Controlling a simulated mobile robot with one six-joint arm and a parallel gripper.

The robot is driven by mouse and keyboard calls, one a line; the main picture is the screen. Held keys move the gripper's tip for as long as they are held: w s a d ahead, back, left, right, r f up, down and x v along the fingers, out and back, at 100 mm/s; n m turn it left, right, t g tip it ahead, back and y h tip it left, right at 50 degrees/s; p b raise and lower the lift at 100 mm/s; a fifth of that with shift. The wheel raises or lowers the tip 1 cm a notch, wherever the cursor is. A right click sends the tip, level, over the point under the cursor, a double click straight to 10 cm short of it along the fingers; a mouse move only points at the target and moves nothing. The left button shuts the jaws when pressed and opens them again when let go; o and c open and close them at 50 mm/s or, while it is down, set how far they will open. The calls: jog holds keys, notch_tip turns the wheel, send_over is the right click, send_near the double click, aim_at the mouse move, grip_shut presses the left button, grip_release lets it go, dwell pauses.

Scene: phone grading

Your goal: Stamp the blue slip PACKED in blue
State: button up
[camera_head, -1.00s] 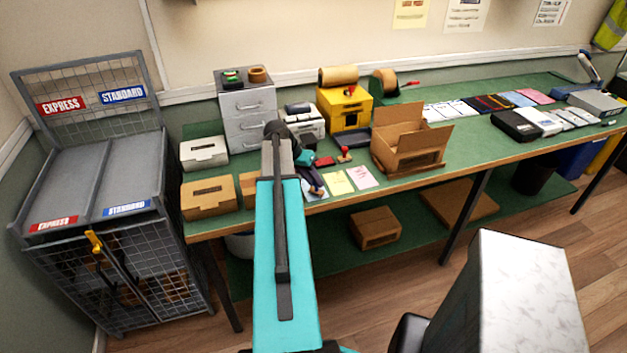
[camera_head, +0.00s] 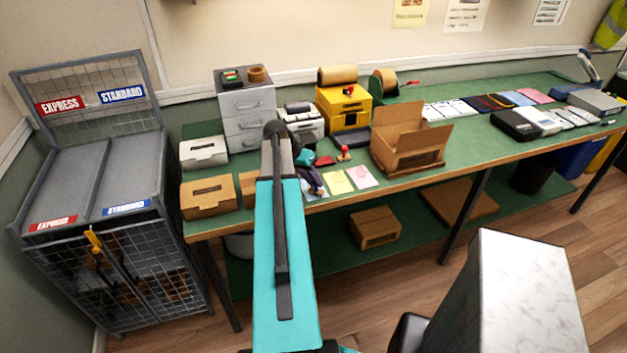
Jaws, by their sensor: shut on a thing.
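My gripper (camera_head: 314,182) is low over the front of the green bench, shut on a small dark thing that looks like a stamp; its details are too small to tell. The pale blue slip (camera_head: 308,194) lies under and beside the gripper, partly hidden by it and my arm. I cannot tell whether the stamp touches the slip or whether the slip bears a mark. A yellow slip (camera_head: 338,182) and a pink slip (camera_head: 362,177) with a reddish mark lie to the right. A red ink pad (camera_head: 324,161) and a red-handled stamp (camera_head: 344,153) stand behind them.
An open cardboard box (camera_head: 410,140) stands right of the slips. A label printer (camera_head: 302,121) and yellow machine (camera_head: 344,110) stand behind. Small cartons (camera_head: 208,198) sit at the bench's left end. My arm covers part of the bench near the slips.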

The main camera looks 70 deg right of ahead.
jog(key=shift+r+p, duration=1.45)
jog(key=shift+r, duration=2)
jog(key=shift+s+a, duration=0.1)
